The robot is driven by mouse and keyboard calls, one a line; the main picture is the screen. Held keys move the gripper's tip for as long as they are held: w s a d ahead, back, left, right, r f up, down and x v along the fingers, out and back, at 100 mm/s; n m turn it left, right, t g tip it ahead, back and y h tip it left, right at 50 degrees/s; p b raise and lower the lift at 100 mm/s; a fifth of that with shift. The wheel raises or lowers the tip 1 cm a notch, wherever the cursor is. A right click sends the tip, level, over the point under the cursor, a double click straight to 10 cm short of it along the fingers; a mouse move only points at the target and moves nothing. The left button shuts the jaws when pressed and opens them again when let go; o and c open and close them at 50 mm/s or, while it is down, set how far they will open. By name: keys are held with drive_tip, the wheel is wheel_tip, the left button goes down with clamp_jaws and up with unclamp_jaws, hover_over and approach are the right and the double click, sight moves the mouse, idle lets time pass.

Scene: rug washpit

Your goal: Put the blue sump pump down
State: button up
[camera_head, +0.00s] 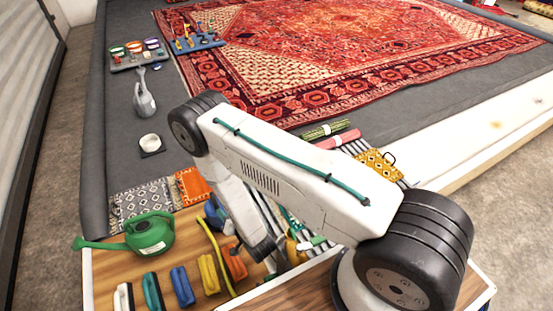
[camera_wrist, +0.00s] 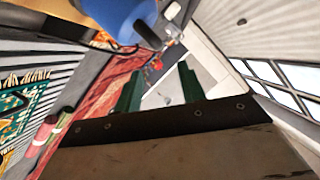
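The blue sump pump (camera_head: 214,213) appears to be the rounded blue thing at the back of the wooden table, partly hidden behind my forearm. In the wrist view a large smooth blue body (camera_wrist: 120,16) with dark and grey parts is cut off by the top edge. My gripper (camera_wrist: 160,68) shows two green fingers with a clear gap between them. No blue thing is between them; the blue body lies beyond their tips. In the head view my arm largely hides the gripper. I cannot tell how the pump rests underneath.
The wooden table (camera_head: 100,262) holds a green watering can (camera_head: 150,234) and several coloured brushes, with a yellow brush (camera_head: 208,274) and an orange one (camera_head: 235,262) near my wrist. A large red rug (camera_head: 330,45) lies on the grey floor behind. Rolled rugs (camera_head: 337,139) lie behind my arm.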

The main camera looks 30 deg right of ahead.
drive_tip(key=w+r+g+h, duration=0.1)
drive_tip(key=w+r+g, duration=0.1)
drive_tip(key=w+r, duration=0.45)
drive_tip(key=w+r+g, duration=0.1)
drive_tip(key=w+r, duration=0.3)
drive_tip(key=r, duration=0.6)
drive_tip(key=s+d+r+n+g+h, duration=0.15)
drive_tip(key=s+d+r, duration=0.25)
drive_tip(key=r, duration=0.8)
drive_tip(key=s+d+r+n+g+y, duration=0.1)
drive_tip(key=s+d+r+g, duration=0.25)
drive_tip(key=r, duration=0.85)
drive_tip(key=s+d+r+g, duration=0.1)
drive_tip(key=s+d+r, duration=0.2)
drive_tip(key=s, duration=0.7)
drive_tip(key=s+d+r+n+g+h, duration=0.1)
drive_tip(key=s+d+r+g, duration=0.1)
drive_tip(key=s+r, duration=0.5)
drive_tip(key=s+d+r+n+g, duration=0.1)
drive_tip(key=s+d+r, duration=0.3)
drive_tip(key=s, duration=1)
drive_tip(key=shift+d+r+g+h, duration=0.3)
drive_tip(key=shift+r+g+h, duration=0.05)
drive_tip(key=shift+r+g, duration=0.1)
drive_tip(key=shift+s, duration=0.15)
drive_tip(key=shift+c, duration=0.4)
